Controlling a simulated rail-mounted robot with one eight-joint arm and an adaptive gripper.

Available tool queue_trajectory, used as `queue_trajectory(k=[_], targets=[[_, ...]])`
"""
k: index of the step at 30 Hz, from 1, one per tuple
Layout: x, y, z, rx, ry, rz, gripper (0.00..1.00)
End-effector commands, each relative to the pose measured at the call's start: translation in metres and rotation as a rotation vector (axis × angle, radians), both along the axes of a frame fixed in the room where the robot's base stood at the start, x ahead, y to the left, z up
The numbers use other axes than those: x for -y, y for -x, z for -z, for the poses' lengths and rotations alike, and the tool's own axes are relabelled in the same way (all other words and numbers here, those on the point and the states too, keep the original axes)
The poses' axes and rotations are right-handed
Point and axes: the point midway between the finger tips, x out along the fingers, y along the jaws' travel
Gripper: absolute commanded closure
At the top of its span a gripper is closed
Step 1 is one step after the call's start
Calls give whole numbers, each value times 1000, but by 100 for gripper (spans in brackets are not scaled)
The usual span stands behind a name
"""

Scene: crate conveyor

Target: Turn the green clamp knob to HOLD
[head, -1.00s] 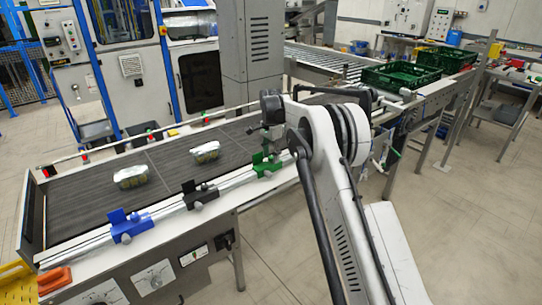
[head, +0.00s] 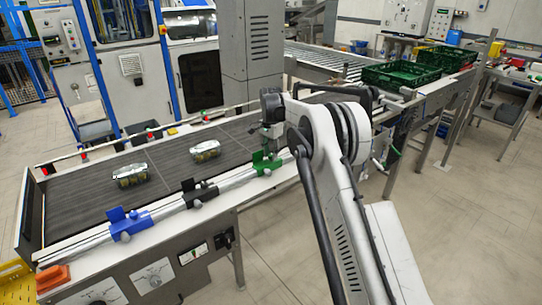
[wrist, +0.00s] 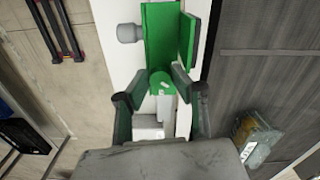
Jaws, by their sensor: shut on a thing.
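The green clamp (head: 265,161) sits on the rail along the near edge of the belt, beneath my gripper (head: 272,146). In the wrist view the clamp's green block (wrist: 160,32) fills the top middle, with a grey side knob (wrist: 129,33) at its left. Any HOLD lettering is too small or hidden to read.
A dark clamp (head: 200,194) and a blue clamp (head: 130,224) sit further left on the rail. Two clear packs, a left one (head: 131,174) and a right one (head: 206,150), lie on the dark belt (head: 165,165). Green crates (head: 400,76) stand at the back right.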

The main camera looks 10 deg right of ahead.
Motion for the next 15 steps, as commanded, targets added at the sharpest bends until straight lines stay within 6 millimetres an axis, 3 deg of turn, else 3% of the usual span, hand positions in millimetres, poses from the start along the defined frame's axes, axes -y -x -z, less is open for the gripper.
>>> queue_trajectory(k=[8,9,12,15], targets=[[0,0,0,0,0,-5,100],[0,0,0,0,0,-5,72],[0,0,0,0,0,-5,59],[0,0,0,0,0,-4,59]])
